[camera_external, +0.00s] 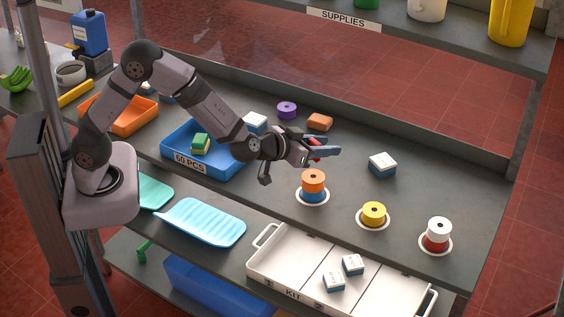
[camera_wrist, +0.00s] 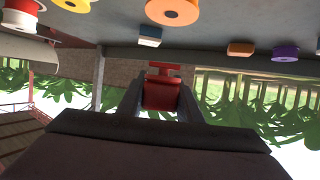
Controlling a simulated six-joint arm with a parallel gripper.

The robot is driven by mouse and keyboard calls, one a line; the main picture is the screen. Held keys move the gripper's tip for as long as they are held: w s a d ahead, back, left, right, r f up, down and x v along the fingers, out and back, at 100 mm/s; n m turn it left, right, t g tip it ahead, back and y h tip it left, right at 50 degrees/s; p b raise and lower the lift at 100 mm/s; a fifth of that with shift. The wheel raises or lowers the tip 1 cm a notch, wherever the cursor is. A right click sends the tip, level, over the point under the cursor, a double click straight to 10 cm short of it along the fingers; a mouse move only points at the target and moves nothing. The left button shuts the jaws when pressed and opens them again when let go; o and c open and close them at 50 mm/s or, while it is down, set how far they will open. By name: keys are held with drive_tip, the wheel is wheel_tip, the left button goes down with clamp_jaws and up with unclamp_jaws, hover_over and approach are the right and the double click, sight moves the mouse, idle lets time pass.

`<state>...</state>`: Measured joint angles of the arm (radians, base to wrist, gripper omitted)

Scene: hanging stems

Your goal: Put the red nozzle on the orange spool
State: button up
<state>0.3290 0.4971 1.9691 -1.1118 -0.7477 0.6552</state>
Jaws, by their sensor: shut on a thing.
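My gripper (camera_external: 326,152) is shut on the red nozzle (camera_external: 315,142), which shows between its fingers. In the wrist view the red nozzle (camera_wrist: 162,90) sits between the two fingers of my gripper (camera_wrist: 161,84). The orange spool (camera_external: 313,181) sits on top of a blue spool (camera_external: 313,195) on a white round base. My gripper is above and a little behind the orange spool, apart from it. In the wrist view the orange spool (camera_wrist: 173,10) is at the top middle, its hole visible.
A yellow spool (camera_external: 374,212) and a white-over-red stack (camera_external: 437,233) stand to the right on round bases. A purple spool (camera_external: 287,109), an orange block (camera_external: 320,122) and a white-blue box (camera_external: 382,164) lie behind. A blue bin (camera_external: 224,167) stands left, a white kit tray (camera_external: 290,267) in front.

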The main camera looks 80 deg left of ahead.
drive_tip(key=shift+f, duration=2.7)
drive_tip(key=shift+f, duration=0.1)
drive_tip(key=o, duration=1)
drive_tip(key=b+v, duration=0.1)
drive_tip(key=v, duration=1.1)
drive_tip(key=shift+s+d, duration=0.1)
